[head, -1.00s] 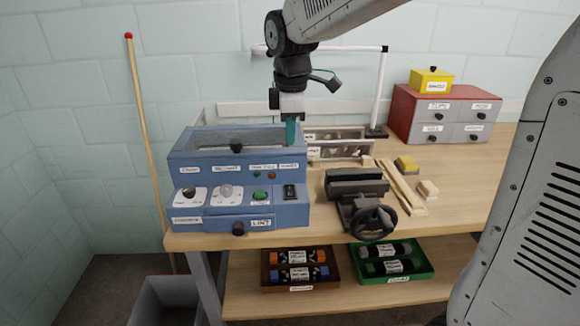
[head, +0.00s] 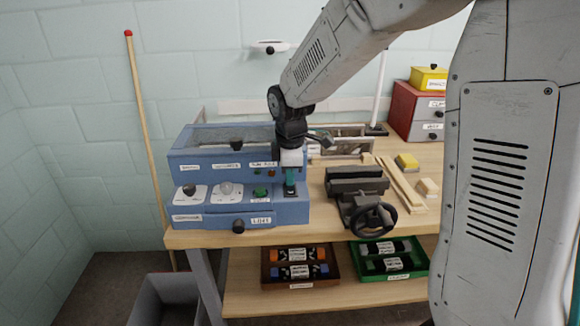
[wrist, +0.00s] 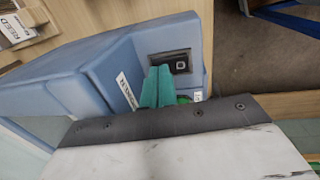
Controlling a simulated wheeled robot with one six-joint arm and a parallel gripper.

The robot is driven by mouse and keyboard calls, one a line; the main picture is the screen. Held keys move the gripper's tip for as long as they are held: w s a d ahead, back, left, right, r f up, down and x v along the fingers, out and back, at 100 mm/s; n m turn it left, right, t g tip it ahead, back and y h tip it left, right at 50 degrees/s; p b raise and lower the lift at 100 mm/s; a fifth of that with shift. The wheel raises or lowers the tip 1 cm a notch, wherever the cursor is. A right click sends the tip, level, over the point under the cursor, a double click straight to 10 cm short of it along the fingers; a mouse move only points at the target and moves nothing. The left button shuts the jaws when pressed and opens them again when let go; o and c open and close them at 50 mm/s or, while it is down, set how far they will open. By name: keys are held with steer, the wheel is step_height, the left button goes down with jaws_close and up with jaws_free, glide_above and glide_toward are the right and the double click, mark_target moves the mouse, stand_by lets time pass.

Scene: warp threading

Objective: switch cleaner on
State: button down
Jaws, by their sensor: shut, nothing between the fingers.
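The cleaner is a blue box-shaped machine (head: 185,163) on the left end of the bench, with a sloped front panel holding two knobs on white plates and a green button (head: 260,191). My gripper (head: 290,189) points down at the right end of this panel, its teal fingers shut and empty. In the head view the fingers cover most of the black rocker switch. In the wrist view the switch (wrist: 181,65) shows in a dark recess just beyond the shut fingertips (wrist: 160,72). I cannot tell whether the fingertips touch it.
A grey vise with a handwheel (head: 373,219) stands right of the machine, beside wooden strips and a yellow-topped block (head: 406,162). A red drawer cabinet (head: 420,108) is at the back right. Trays of rolls sit on the lower shelf. A wooden pole (head: 146,140) leans at the left.

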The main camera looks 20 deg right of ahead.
steer(key=shift+f, duration=0.15)
steer(key=shift+w+f+g, duration=0.1)
steer(key=shift+g, duration=0.2)
stand_by(0.4)
steer(key=shift+s+a, duration=0.2)
steer(key=shift+s, duration=0.6)
steer(key=shift+r, duration=0.25)
step_height(320, 180, up, 14)
steer(key=s, duration=0.1)
steer(key=shift+s+a+f, duration=0.15)
steer(key=shift+s+a, duration=0.15)
steer(key=shift+s, duration=0.1)
steer(key=shift+s, duration=0.1)
